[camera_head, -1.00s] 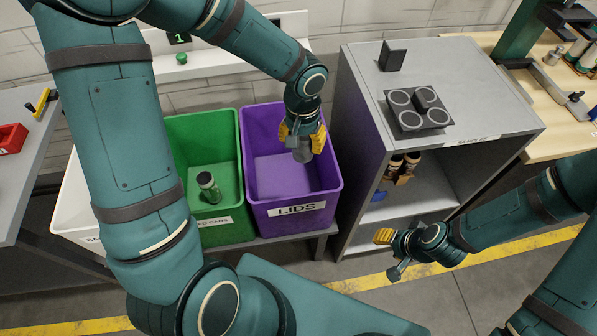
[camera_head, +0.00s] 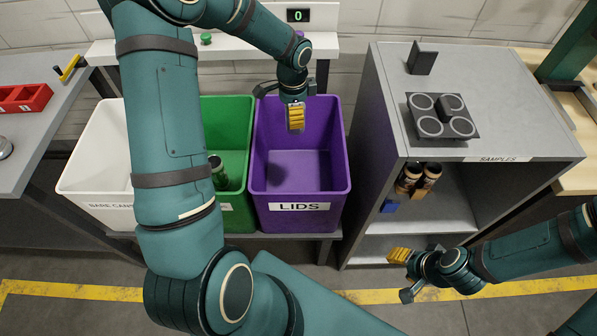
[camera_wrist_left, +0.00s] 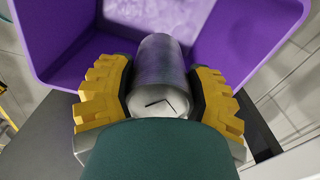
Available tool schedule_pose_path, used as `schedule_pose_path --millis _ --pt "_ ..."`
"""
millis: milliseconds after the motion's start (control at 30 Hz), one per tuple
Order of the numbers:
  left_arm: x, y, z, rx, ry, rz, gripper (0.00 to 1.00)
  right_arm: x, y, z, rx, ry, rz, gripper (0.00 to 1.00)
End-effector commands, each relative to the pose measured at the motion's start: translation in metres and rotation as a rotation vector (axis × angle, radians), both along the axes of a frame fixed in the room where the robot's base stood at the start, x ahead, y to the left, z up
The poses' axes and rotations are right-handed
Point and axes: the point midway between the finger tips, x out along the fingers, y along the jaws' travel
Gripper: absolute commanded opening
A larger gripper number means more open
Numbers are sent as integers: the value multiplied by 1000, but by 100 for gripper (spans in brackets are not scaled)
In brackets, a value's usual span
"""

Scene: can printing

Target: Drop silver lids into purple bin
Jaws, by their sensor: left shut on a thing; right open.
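The purple bin (camera_head: 300,222), labelled LIDS, stands right of the green bin; its visible floor looks empty. My left gripper (camera_head: 296,118) is above the back part of its opening, yellow fingers pointing down. My right gripper (camera_head: 402,270) is open and empty, low in front of the grey cabinet.
The green bin (camera_head: 235,215) holds a dark green can (camera_head: 217,170). A white bin (camera_head: 85,180) stands at left. The grey cabinet (camera_head: 510,85) carries a black holder with round slots (camera_head: 441,115); jars (camera_head: 420,178) stand on its shelf. A counter (camera_head: 297,16) behind reads 0.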

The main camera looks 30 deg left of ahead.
Motion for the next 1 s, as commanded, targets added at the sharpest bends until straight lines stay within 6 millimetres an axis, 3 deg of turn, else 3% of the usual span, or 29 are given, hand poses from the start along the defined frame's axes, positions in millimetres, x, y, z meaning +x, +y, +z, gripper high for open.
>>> schedule_pose_path --millis 233,600,967,1000 --pt "0 1 -15 0 0 -6 17 0 0 -12 0 1 1 47" --pt "0 0 -55 -1 1 -5 17 3 0 -42 -1 -8 1 47" --pt "0 0 -59 0 -1 -5 17 4 -1 -45 -2 -11 1 47" --pt "0 0 -59 0 -1 -5 65 4 -1 -45 -2 -11 1 47"
